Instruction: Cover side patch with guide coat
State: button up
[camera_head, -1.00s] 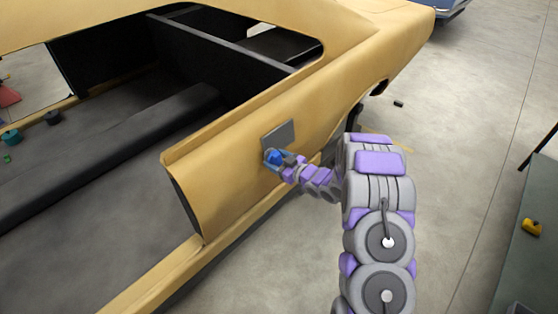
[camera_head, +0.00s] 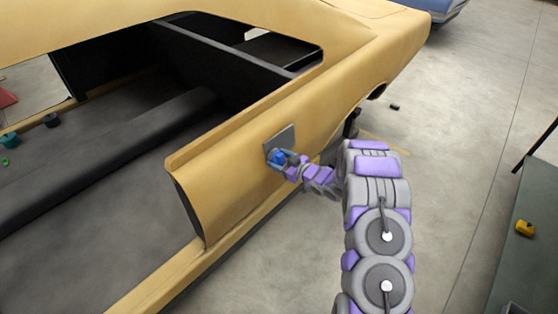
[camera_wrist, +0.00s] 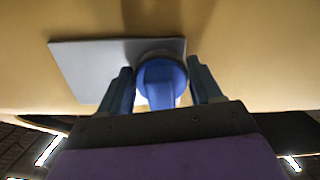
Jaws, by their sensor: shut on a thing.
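The side patch (camera_head: 279,140) is a flat grey square on the tan side panel of the car shell. In the wrist view the patch (camera_wrist: 85,68) extends mainly to the left of my gripper. My gripper (camera_head: 277,157) is at the patch's lower edge in the head view. It is shut on a blue round-headed applicator (camera_wrist: 162,82), with a finger on each side. The applicator's round head is against or very close to the patch; I cannot tell if it touches. The part of the patch behind the applicator is hidden. No dark coat is clear on the patch.
The tan car shell (camera_head: 225,195) has an open, bare interior on the left. Green items (camera_head: 10,140) and a dark round item (camera_head: 52,120) sit inside. A bench (camera_head: 520,230) with a yellow object (camera_head: 526,228) stands at right. Concrete floor lies between.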

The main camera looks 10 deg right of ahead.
aim_at(294, 141)
jog(key=shift+w+d+f+p, duration=0.1)
jog(key=shift+w+d+p, duration=0.6)
jog(key=shift+d, duration=0.5)
jog(key=shift+w+d+r+p, duration=0.1)
jog(key=shift+w+d+p, duration=0.45)
jog(key=shift+w+d, duration=0.5)
jog(key=shift+w+d+f+p, duration=0.1)
jog(key=shift+w+d+p, duration=0.5)
jog(key=shift+d, duration=0.75)
jog(key=shift+w+d, duration=0.55)
jog(key=shift+w, duration=0.15)
jog(key=shift+w+d+f, duration=0.1)
jog(key=shift+w+d, duration=0.45)
jog(key=shift+d, duration=0.3)
jog(key=shift+w+d+b, duration=0.4)
jog(key=shift+w+d, duration=0.15)
jog(key=shift+d, duration=0.05)
